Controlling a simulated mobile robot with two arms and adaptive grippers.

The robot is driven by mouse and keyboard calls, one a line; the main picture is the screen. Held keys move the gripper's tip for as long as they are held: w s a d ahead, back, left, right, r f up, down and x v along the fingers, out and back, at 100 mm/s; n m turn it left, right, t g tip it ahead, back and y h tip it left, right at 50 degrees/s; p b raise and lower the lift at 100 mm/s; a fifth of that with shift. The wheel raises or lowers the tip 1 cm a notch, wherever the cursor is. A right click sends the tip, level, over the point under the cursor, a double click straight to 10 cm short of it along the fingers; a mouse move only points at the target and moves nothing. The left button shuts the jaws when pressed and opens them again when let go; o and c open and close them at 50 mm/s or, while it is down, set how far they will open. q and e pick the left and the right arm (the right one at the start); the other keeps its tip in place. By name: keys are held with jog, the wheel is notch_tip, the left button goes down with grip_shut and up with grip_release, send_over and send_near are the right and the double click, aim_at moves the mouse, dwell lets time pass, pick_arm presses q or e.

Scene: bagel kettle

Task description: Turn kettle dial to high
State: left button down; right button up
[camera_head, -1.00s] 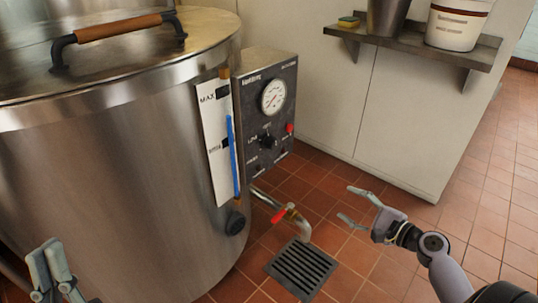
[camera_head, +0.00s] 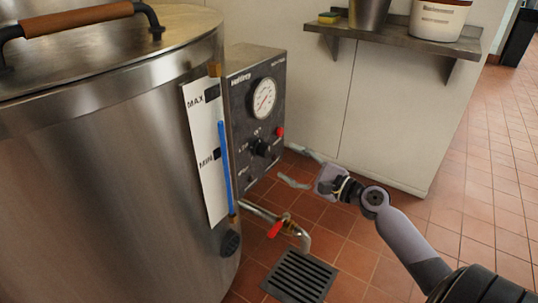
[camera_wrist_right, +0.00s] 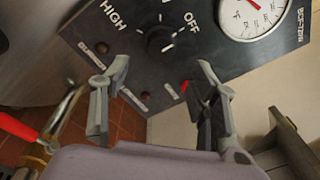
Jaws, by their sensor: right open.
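The kettle's control box (camera_head: 240,85) is a dark panel on the side of the large steel kettle (camera_head: 100,160). Its black dial (camera_head: 261,148) sits below a round white gauge (camera_head: 264,98). In the right wrist view the dial (camera_wrist_right: 160,40) lies between the printed words HIGH and OFF; its exact setting is hard to read. My right gripper (camera_head: 284,162) is open and empty, just right of the panel in the head view. In the wrist view its two fingers (camera_wrist_right: 162,66) point toward the panel, spread to either side below the dial, apparently not touching it. My left gripper is out of view.
A red-handled drain valve (camera_head: 277,228) sticks out low from the kettle above a floor grate (camera_head: 300,275). A wall shelf (camera_head: 400,35) with a bucket (camera_head: 438,20) hangs at upper right. Tiled floor is open at right.

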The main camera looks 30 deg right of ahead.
aim_at(269, 152)
jog(key=x, duration=0.8)
jog(key=shift+c, duration=0.2)
jog(key=shift+b, duration=0.3)
jog(key=c, duration=1.1)
